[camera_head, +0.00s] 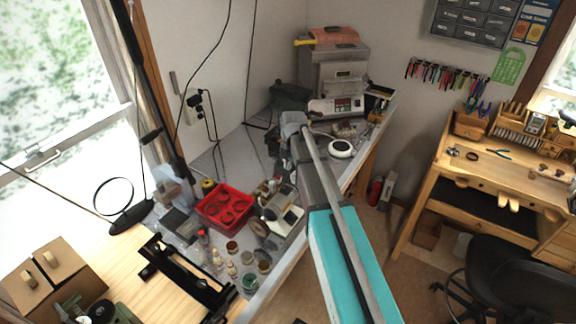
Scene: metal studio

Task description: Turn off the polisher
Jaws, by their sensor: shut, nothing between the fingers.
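A grey boxy machine (345,72) with an orange-red top stands at the back of the grey bench. It looks like the polisher, though I cannot be sure. A low front panel (336,106) with a small red display and buttons sits at its base. My teal and grey arm reaches up from the bottom of the view. My gripper (293,121) is at its far end, left of the panel and apart from it in the picture. It is shut and empty. Its fingertips are small and partly hidden. I cannot tell whether the machine is running.
A red tray (224,208), small jars (250,282) and tools crowd the bench (222,160) to the left. A round white item (341,148) lies right of my gripper. Cables hang by the wall. A wooden workbench (440,184) and black chair (510,268) stand right, with floor between.

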